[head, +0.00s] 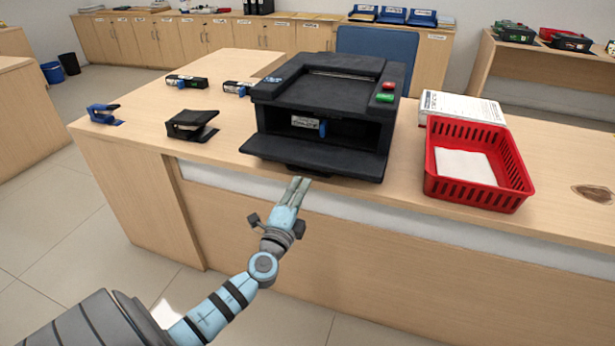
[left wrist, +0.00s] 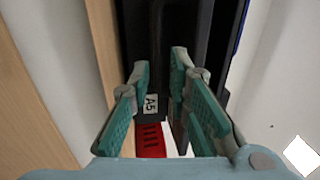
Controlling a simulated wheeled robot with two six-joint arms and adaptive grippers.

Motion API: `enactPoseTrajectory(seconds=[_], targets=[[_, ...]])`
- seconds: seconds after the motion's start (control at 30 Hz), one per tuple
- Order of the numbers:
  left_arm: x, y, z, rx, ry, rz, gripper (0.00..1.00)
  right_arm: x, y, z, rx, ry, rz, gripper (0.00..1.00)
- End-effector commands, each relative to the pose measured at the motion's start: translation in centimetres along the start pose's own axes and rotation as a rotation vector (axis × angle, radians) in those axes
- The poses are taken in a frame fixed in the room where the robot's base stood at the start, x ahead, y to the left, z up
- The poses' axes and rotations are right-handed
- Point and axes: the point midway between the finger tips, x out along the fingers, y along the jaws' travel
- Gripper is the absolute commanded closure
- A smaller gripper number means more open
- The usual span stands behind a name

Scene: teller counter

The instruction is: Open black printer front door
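The black printer (head: 325,95) stands on the teller counter in the head view. Its front door (head: 315,157) is folded down and sticks out toward me, showing a dark cavity with a white label and a small blue part (head: 322,128). My left gripper (head: 299,183) is just below and in front of the door's front edge. In the left wrist view its green-padded fingers (left wrist: 164,75) are spread apart, with dark printer parts beyond and between them. A tag reading A5 (left wrist: 151,104) shows there. I cannot tell whether the fingers touch the door. My right gripper is out of view.
A red basket (head: 433,185) with white paper stands right of the printer, before a stack of paper (head: 462,106). A black stapler (head: 192,125) and a blue one (head: 103,113) lie to the left. A blue chair (head: 375,45) is behind.

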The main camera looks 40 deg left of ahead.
Motion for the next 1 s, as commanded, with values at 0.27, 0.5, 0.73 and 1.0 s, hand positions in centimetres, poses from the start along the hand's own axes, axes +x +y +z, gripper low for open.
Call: enactPoseTrajectory(seconds=[0.27,0.5,0.73,1.0], targets=[[4.8,0.2,0.0,0.000,-0.001,0.001,0.83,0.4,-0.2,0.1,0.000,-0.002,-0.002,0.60],[5.3,0.2,0.0,0.000,0.000,0.003,0.83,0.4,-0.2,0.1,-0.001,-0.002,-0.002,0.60],[5.3,0.2,0.0,0.000,0.000,0.003,1.00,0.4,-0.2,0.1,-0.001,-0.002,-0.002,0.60],[5.2,0.2,0.0,0.000,0.000,0.003,1.00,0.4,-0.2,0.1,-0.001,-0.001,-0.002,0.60]])
